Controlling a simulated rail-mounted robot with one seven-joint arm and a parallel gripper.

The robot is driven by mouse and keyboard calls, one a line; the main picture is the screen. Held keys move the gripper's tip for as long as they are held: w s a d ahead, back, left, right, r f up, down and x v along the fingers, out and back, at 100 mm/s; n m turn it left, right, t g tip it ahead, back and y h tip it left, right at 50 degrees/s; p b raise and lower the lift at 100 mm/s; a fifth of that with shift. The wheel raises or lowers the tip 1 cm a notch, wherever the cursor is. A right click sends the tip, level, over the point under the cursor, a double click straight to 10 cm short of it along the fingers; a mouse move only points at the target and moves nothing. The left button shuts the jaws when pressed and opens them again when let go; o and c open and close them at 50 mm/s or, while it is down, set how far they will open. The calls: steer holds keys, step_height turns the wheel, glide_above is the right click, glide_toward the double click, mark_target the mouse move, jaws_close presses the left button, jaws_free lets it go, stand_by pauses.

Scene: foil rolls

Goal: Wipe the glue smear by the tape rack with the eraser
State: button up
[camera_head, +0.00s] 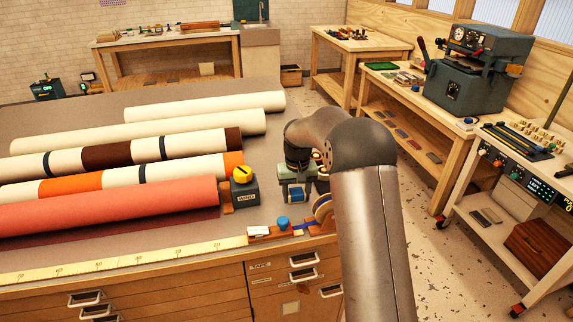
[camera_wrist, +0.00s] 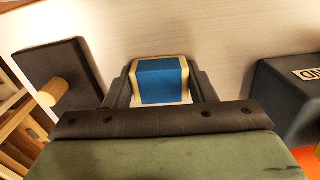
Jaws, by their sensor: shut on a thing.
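My gripper (camera_head: 297,196) is over the right part of the grey worktop. It is shut on a blue block with tan edges, which I take as the eraser (camera_wrist: 162,82). The eraser also shows as a small blue patch (camera_head: 297,194) in the head view. A pale strip shows along its lower edge in the wrist view; I cannot tell whether it touches the top. The tape rack (camera_head: 322,207), with coloured rolls, is just right of my gripper, partly hidden by my arm. I cannot make out the glue smear.
A dark box with a yellow knob (camera_head: 243,174) stands left of my gripper; its labelled side (camera_wrist: 290,95) shows in the wrist view. A dark plate with a wooden peg (camera_wrist: 64,92) is at the left there. Long rolls (camera_head: 110,207) cover the worktop's left. A blue-topped item (camera_head: 282,222) sits nearer the front.

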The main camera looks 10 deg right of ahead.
steer(key=shift+s+f, duration=0.1)
steer(key=shift+s, duration=0.4)
steer(key=shift+w+r, duration=0.2)
steer(key=shift+w+a+p, duration=0.15)
steer(key=shift+w+p, duration=1.05)
steer(key=shift+w, duration=0.55)
steer(key=shift+w+a+p, duration=0.1)
steer(key=shift+w+p, duration=1.1)
steer(key=shift+w, duration=0.55)
step_height(320, 180, up, 8)
steer(key=p, duration=0.4)
